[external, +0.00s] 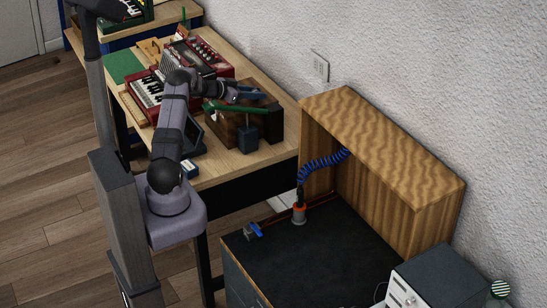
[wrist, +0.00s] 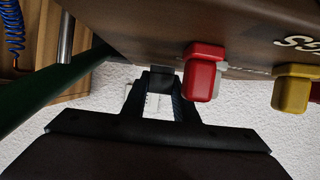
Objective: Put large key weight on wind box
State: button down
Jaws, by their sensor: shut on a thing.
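My gripper (wrist: 161,92) is in the wrist view with its fingers shut on a small dark piece (wrist: 161,79), likely the large key weight. Little of the piece shows between the fingers, so I cannot tell its full shape. A brown wooden box (wrist: 125,22), likely the wind box, fills the top of the wrist view beside the fingertips. In the external view the brown box (external: 226,129) stands at the bench's near right end, with my gripper (external: 252,94) over its far side. I cannot tell whether the held piece touches the box.
A red key (wrist: 203,72) and a yellow key (wrist: 292,88) stick out from the box. A green bar (external: 225,107) crosses its top. A dark block (external: 247,139) stands at its front. A red accordion (external: 152,92) lies behind on the wooden bench (external: 268,156). The black cabinet top (external: 330,250) has free room.

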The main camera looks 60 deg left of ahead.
jog(key=c, duration=1.4)
grip_release()
jog(key=shift+f, duration=0.15)
